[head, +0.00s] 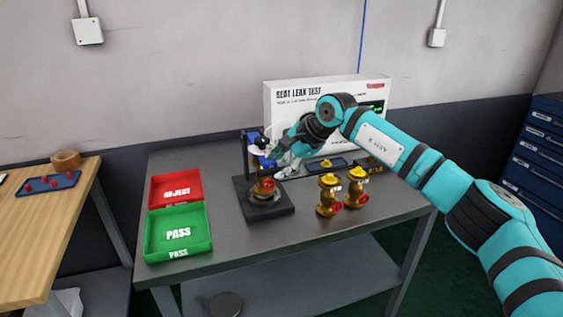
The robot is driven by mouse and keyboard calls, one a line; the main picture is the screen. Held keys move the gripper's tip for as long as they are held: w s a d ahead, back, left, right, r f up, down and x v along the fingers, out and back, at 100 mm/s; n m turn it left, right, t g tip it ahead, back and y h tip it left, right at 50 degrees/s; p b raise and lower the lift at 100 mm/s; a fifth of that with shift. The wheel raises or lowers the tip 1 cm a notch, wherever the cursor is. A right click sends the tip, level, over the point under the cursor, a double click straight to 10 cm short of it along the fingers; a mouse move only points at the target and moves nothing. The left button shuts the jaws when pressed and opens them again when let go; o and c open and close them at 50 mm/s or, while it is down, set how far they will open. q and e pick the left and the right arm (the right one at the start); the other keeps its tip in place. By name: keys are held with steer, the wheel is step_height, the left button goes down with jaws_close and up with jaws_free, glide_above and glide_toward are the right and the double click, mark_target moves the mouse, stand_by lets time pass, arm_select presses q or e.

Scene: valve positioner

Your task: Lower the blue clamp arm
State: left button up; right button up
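The blue clamp arm (267,162) is part of a dark test stand (265,211) on the grey bench. A brass valve (263,187) with a red part sits in the stand under the blue arm. My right gripper (278,153) is at the upper part of the stand, right beside the blue clamp arm. The gripper's fingers are small and partly merge with the stand, so I cannot tell whether they touch or grip the arm. My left gripper is out of view.
Two brass valves (328,195) stand right of the stand. A red REJECT tray (175,187) and a green PASS tray (178,233) lie at the left. A white SEAT LEAK TEST panel (300,105) stands behind. A wooden table (40,235) is at far left.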

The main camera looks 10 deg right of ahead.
steer(key=shift+w+a, duration=0.15)
steer(key=shift+r, duration=0.15)
steer(key=shift+d+r, duration=0.25)
steer(key=v, duration=1.1)
steer(key=shift+s, duration=0.3)
steer(key=shift+d+f, duration=0.1)
steer(key=shift+f, duration=0.05)
